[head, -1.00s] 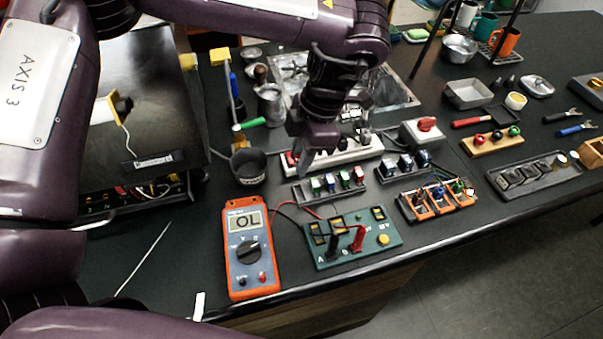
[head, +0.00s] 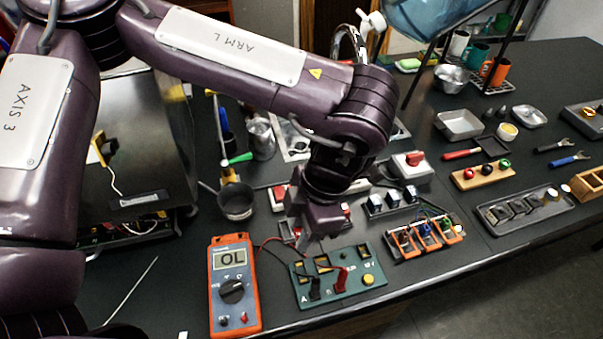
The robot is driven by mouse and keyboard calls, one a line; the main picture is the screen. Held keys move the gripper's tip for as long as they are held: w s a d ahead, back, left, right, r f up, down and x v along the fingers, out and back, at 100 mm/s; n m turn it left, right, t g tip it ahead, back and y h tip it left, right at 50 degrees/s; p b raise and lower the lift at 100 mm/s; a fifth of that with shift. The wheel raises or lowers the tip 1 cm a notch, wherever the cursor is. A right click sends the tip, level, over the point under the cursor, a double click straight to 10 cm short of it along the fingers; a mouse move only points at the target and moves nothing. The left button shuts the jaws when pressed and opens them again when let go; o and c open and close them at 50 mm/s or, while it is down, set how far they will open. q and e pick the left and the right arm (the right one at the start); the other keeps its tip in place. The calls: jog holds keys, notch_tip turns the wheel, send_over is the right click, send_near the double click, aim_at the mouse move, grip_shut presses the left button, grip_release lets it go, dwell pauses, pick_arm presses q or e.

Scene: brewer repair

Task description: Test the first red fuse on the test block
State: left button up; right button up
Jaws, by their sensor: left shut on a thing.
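My left gripper (head: 312,240) points down just behind the rear edge of the green test block (head: 351,287). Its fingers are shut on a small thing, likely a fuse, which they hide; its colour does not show. The test block has yellow-edged slots, a black plug, a red plug (head: 341,279) and a yellow button. The orange multimeter (head: 233,290) to its left reads OL, with leads running to the block. The fuse rack (head: 283,228) lies behind the gripper and is mostly hidden. My right gripper is not in view.
The table's front edge runs close before the meter and block.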

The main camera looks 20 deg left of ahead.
pick_arm(q)
jog(key=shift+s+d+f, duration=0.35)
jog(key=shift+s+d, duration=0.05)
jog(key=shift+s, duration=0.05)
jog(key=shift+s+d+f, duration=0.15)
jog(key=shift+s, duration=0.1)
jog(key=b+x, duration=0.2)
jog(key=d+b+x, duration=0.1)
jog(key=b+x, duration=0.1)
jog(key=shift+w+a+f, duration=0.15)
jog(key=shift+f, duration=0.1)
jog(key=shift+f+b, duration=0.8)
jog(key=shift+b, duration=0.3)
jog(key=shift+r, duration=0.1)
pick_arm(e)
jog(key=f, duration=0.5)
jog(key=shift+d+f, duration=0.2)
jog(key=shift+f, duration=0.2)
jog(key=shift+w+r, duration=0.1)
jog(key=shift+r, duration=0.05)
pick_arm(q)
jog(key=shift+p, duration=0.4)
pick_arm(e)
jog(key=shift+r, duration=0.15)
